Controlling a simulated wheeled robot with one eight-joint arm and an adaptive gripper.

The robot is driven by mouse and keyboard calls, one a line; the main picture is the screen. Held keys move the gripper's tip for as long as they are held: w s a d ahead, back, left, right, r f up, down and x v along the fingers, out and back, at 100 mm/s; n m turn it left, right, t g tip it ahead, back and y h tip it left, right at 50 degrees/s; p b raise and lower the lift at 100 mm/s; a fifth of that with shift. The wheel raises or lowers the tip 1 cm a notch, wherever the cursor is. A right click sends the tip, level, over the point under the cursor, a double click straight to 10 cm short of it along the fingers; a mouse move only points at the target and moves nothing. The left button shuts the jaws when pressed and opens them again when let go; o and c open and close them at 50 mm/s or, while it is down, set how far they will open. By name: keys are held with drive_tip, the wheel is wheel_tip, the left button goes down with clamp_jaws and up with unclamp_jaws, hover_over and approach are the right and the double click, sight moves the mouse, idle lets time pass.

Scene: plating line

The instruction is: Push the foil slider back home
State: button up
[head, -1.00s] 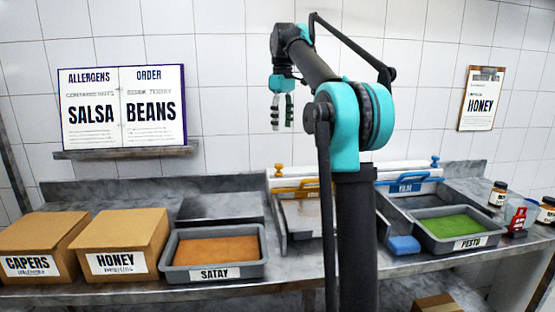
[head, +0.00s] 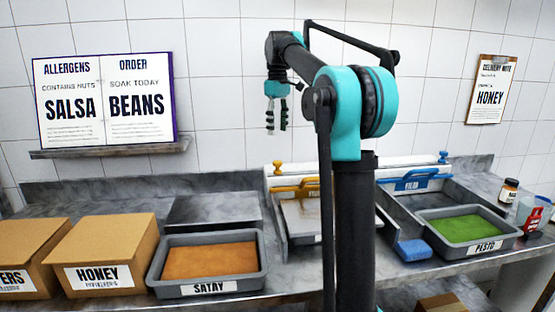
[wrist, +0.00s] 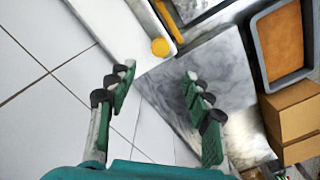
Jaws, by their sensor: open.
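Two wide units stand side by side on the counter. The left unit has a yellow handle (head: 297,188) and a yellow knob (head: 277,168); its label is too blurred to read. The right unit has a blue handle (head: 415,181) and a blue knob (head: 443,157), with a blurred label that looks like FILM. My column hides part of the left unit. My gripper (head: 277,128) is open and empty, hanging above and behind the left unit, by the wall. In the wrist view the yellow knob (wrist: 160,47) lies just beyond the open fingertips (wrist: 157,76), apart from them.
A SATAY tray (head: 160,278) and a HONEY box (head: 105,250) stand at the left, a PESTO tray (head: 455,252) at the right. A shelf (head: 110,150) with an open board juts from the wall. Jars stand far right.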

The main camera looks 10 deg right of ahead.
sight(278, 168)
wheel_tip(278, 168, down, 12)
drive_tip(key=shift+f, duration=0.1)
idle(0.5)
clamp_jaws()
